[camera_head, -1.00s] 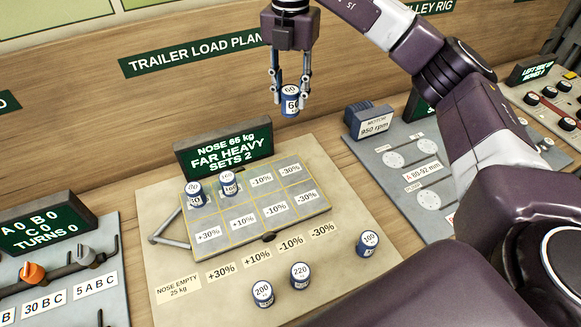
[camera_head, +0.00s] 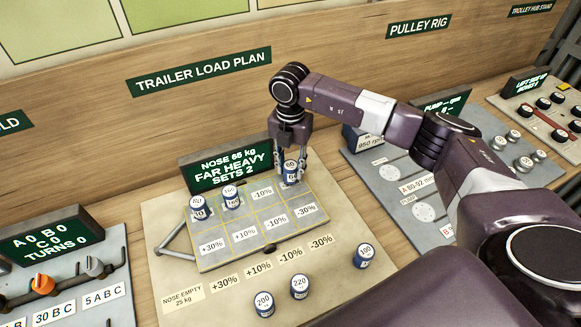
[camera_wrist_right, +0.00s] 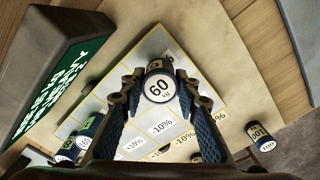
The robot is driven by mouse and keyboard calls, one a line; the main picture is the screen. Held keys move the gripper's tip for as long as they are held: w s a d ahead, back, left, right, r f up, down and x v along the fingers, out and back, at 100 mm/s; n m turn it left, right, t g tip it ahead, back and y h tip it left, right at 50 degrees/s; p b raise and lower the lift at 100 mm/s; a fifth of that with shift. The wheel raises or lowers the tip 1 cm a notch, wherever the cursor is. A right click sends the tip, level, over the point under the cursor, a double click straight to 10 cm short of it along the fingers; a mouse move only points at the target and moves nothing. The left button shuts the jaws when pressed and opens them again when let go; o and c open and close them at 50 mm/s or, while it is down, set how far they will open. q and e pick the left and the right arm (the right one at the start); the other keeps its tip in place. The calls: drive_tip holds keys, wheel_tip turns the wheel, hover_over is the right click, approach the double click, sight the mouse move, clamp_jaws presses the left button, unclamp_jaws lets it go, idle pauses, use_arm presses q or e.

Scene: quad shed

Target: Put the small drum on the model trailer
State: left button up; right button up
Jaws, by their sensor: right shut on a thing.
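The small blue drum with a white "60" label (camera_head: 291,174) is between the fingers of my right gripper (camera_head: 290,168). It is upright over the far right cell of the model trailer (camera_head: 222,259), whose label it hides. I cannot tell whether its base touches the bed. In the wrist view, the fingers (camera_wrist_right: 160,82) close on the "60" drum (camera_wrist_right: 158,88) from both sides. Two other drums stand on the trailer's far row: one at the far left (camera_head: 200,208) and one marked 160 (camera_head: 231,197) beside it. My left gripper is not in view.
Drums marked 200 (camera_head: 263,304), 220 (camera_head: 299,287) and 100 (camera_head: 363,256) stand on the board in front of the trailer. The green "FAR HEAVY" sign (camera_head: 232,167) stands close behind it. The trailer's near row is clear.

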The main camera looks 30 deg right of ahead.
sight(290, 164)
drive_tip(key=shift+f, duration=0.75)
drive_tip(key=shift+f, duration=0.2)
drive_tip(key=o, duration=1.2)
drive_tip(key=shift+r, duration=0.15)
wheel_tip(290, 164, up, 11)
drive_tip(key=b, duration=0.3)
drive_tip(key=shift+b, duration=0.4)
drive_tip(key=shift+r, duration=0.55)
